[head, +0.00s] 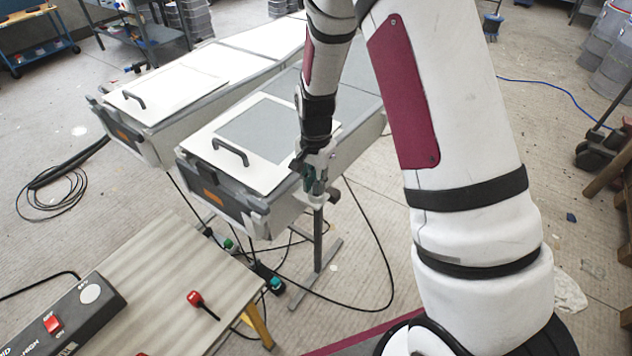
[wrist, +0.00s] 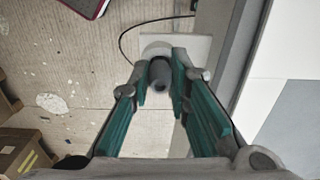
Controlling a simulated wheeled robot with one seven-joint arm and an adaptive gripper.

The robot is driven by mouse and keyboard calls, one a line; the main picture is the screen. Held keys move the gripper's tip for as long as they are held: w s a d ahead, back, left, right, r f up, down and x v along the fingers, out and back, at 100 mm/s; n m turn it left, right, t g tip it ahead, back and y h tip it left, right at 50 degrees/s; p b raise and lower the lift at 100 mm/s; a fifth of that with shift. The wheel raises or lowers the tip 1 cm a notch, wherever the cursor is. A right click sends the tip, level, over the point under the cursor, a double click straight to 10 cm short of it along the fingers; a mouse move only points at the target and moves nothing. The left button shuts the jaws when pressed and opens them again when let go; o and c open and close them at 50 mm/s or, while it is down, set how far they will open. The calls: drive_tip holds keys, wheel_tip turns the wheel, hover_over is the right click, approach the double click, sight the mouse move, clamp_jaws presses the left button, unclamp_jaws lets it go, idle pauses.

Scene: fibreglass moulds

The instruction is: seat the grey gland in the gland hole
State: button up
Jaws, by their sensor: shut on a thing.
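My gripper (head: 316,183) is at the right front corner of the nearer mould box, pointing down. In the wrist view, its two green-padded fingers (wrist: 162,72) are closed around the grey gland (wrist: 160,78), a short dark grey cylinder with a hollow end. Just beyond the gland is a pale grey plate (wrist: 200,50) with a rounded end behind the gland. I cannot see the gland hole; the gland and fingers may cover it. I cannot tell whether the gland touches the plate. In the head view the gland is too small and hidden to make out.
The nearer mould box (head: 240,200) has a white lid with a black handle (head: 230,152); a second box (head: 140,140) stands left of it. A bench (head: 150,270) in front holds a red-handled tool (head: 201,303) and a switch box (head: 75,318). Cables lie on the floor.

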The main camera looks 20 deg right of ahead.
sight(316, 183)
drive_tip(key=shift+f, duration=0.1)
drive_tip(key=o, duration=0.9)
wheel_tip(316, 183, up, 12)
drive_tip(key=b, duration=0.2)
drive_tip(key=s+r+n+t, duration=0.3)
drive_tip(key=s+r+n, duration=0.2)
drive_tip(key=s+r, duration=0.7)
drive_tip(key=shift+s+d+r+n+t, duration=0.1)
drive_tip(key=shift+s+r+n+t, duration=0.35)
drive_tip(key=shift+s+r+n, duration=0.95)
drive_tip(key=shift+s+d+r+n+t, duration=0.1)
drive_tip(key=shift+s+r+n+t, duration=0.6)
drive_tip(key=shift+s, duration=1.45)
drive_tip(key=shift+s+r+n+t, duration=0.15)
drive_tip(key=shift+s+r+n, duration=0.55)
drive_tip(key=shift+s+r, duration=0.85)
drive_tip(key=shift+s+f, duration=0.2)
